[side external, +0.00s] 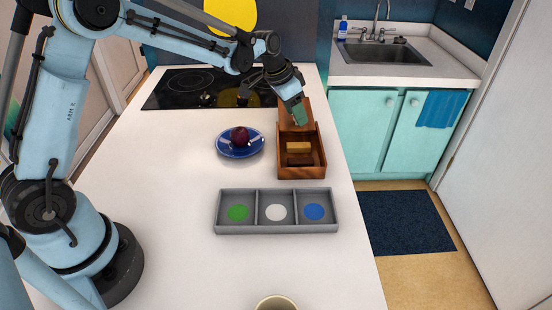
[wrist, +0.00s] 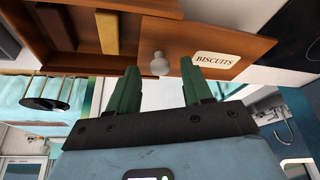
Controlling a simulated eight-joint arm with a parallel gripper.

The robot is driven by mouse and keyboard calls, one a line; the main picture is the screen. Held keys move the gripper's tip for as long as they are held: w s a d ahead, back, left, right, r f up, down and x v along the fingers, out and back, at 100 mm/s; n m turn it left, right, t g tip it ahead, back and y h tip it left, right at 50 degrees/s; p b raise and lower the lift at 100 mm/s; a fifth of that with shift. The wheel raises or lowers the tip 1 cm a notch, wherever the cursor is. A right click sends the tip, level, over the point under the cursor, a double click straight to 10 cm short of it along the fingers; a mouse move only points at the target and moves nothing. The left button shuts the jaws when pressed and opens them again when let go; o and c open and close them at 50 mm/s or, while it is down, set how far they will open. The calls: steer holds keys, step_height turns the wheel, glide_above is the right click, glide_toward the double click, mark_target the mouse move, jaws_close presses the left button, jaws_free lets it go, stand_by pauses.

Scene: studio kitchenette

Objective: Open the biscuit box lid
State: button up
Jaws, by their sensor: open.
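The brown wooden biscuit box (side external: 302,171) stands on the white counter, and its inside is exposed. A tan bar (side external: 299,147) lies inside; it also shows in the wrist view (wrist: 107,32). The lid (side external: 288,114) stands raised at the box's far end. In the wrist view the lid (wrist: 240,68) carries a "BISCUITS" label (wrist: 217,60) and a pale round knob (wrist: 159,63). My gripper (side external: 300,116) is at the lid. Its green fingers (wrist: 160,74) are open, with the knob between or just beyond their tips; I cannot tell whether they touch it.
A blue plate (side external: 225,150) with a dark red fruit (side external: 240,137) is left of the box. A grey three-compartment tray (side external: 248,229) with green, white and blue discs lies in front. A black cooktop (side external: 180,90) is behind. A cup (side external: 277,303) stands at the near edge.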

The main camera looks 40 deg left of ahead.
steer(key=v, duration=1.2)
steer(key=s+d+f+n+t+y, duration=0.1)
steer(key=s+n, duration=0.1)
steer(key=s, duration=0.8)
steer(key=s+d+f+n+t, duration=0.1)
steer(key=s+f+n+t, duration=0.1)
steer(key=s, duration=0.8)
steer(key=shift+d+f+n+y, duration=0.15)
steer(key=shift+f+n+y, duration=0.15)
steer(key=shift+y, duration=0.1)
